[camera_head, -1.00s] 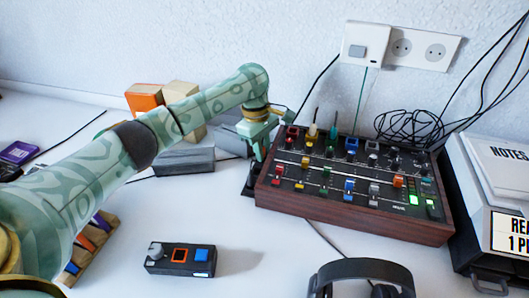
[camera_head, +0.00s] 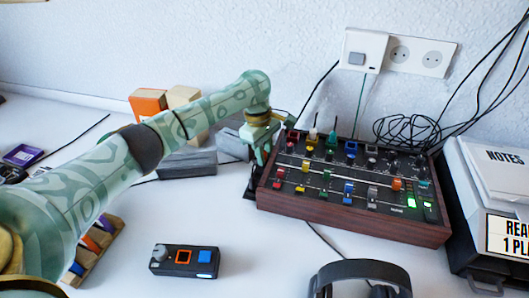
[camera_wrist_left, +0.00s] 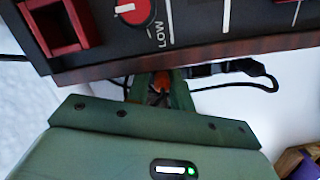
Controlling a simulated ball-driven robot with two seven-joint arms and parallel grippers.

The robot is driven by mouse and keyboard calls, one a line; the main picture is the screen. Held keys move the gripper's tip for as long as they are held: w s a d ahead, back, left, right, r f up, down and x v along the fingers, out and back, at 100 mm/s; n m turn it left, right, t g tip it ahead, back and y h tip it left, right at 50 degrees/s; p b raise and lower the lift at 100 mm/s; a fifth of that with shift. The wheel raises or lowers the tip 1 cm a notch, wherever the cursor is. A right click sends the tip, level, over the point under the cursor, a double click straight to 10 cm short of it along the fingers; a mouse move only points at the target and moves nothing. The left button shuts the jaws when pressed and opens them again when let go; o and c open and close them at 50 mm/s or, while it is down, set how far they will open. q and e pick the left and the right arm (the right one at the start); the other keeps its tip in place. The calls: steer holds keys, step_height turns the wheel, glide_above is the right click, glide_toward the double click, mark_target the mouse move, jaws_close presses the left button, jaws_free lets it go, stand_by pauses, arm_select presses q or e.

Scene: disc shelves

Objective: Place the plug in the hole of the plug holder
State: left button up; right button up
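My left gripper (camera_head: 262,150) points down beside the left end of the wood-sided control panel (camera_head: 345,208). In the left wrist view its green fingers (camera_wrist_left: 160,90) lie just below the panel's edge, with a small orange-red and dark piece between them. I cannot tell whether they grip it. A black object (camera_head: 250,190) sits below the gripper against the panel's left side. A black cable (camera_wrist_left: 265,78) runs to the right of the fingers. I cannot make out which piece is the plug or which is its holder. My right gripper is not in view.
A small black button box (camera_head: 185,261) stands in front, and headphones (camera_head: 360,270) lie to its right. Grey boxes (camera_head: 188,163) and wooden blocks (camera_head: 184,97) stand behind my arm. A notes case (camera_head: 490,190) is at the right. Tangled cables (camera_head: 405,132) lie behind the panel.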

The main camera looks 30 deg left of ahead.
arm_select(q)
steer(key=shift+s+f, duration=0.4)
steer(key=shift+f, duration=0.4)
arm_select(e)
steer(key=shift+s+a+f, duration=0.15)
arm_select(q)
steer(key=shift+w+r+b, duration=0.1)
steer(key=shift+b, duration=0.25)
step_height(320, 180, up, 14)
steer(key=a+p, duration=0.1)
steer(key=p, duration=0.6)
steer(key=shift+w+a+f, duration=0.15)
steer(key=shift+a+f, duration=0.1)
steer(key=shift+a, duration=0.15)
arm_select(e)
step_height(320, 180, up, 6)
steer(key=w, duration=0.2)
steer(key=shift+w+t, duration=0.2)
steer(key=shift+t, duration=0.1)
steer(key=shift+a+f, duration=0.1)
